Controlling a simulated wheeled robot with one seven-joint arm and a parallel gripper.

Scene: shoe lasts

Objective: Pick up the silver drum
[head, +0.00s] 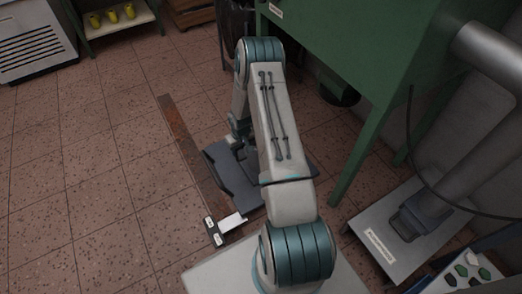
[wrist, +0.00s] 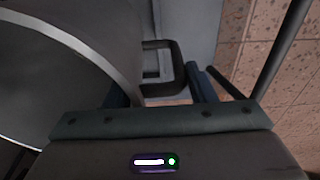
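A large grey, silver-rimmed round body (wrist: 60,65), which looks like the drum, fills the left of the wrist view. I cannot make it out in the head view, where my arm covers the middle. A dark squared loop, like a handle (wrist: 178,72), shows ahead of my gripper (wrist: 160,90). The gripper's two bluish fingers stand apart, with the loop between them in the picture. I cannot tell whether the fingers touch the loop or whether the loop belongs to the drum. My gripper's fingertips are not clear in the head view.
A green bench (head: 385,65) stands at the right, its leg (head: 350,165) close to my arm. A rusty beam (head: 190,155) lies left of the arm. A grey platform (head: 365,222) with a pipe is at the right. Tiled floor (head: 110,150) at the left is clear.

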